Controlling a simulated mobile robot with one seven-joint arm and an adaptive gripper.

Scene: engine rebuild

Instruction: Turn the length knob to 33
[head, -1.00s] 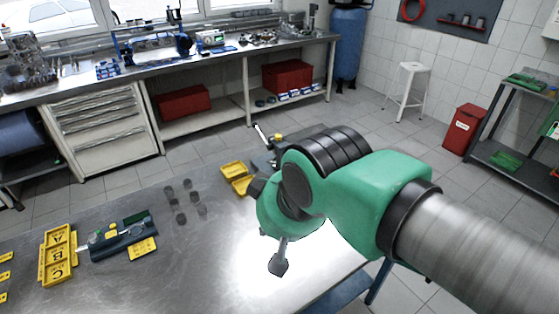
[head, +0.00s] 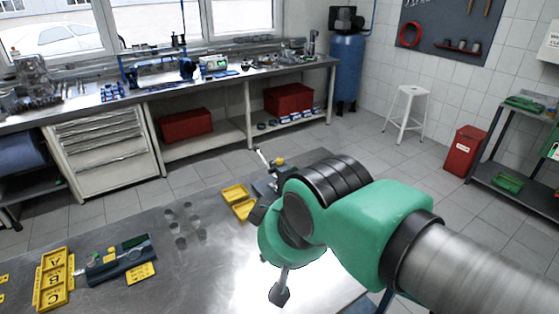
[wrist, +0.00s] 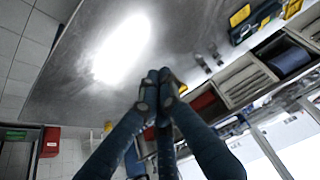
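A dark teal device with a small round dial or knob and a yellow label (head: 140,273) lies on the steel table at the lower left of the head view. I cannot tell for certain that this device (head: 103,270) carries the length knob, and no reading is legible. It seems to show at the top right of the wrist view (wrist: 262,20). My gripper (head: 279,294) hangs over the bright, bare part of the table, well to the right of the device. In the wrist view its fingertips (wrist: 159,76) are together with nothing visible between them.
A yellow tray marked with letters (head: 52,280) lies left of the device. Several grey cylinders (head: 181,242) stand to its right. The steel table (head: 215,275) is clear around my gripper.

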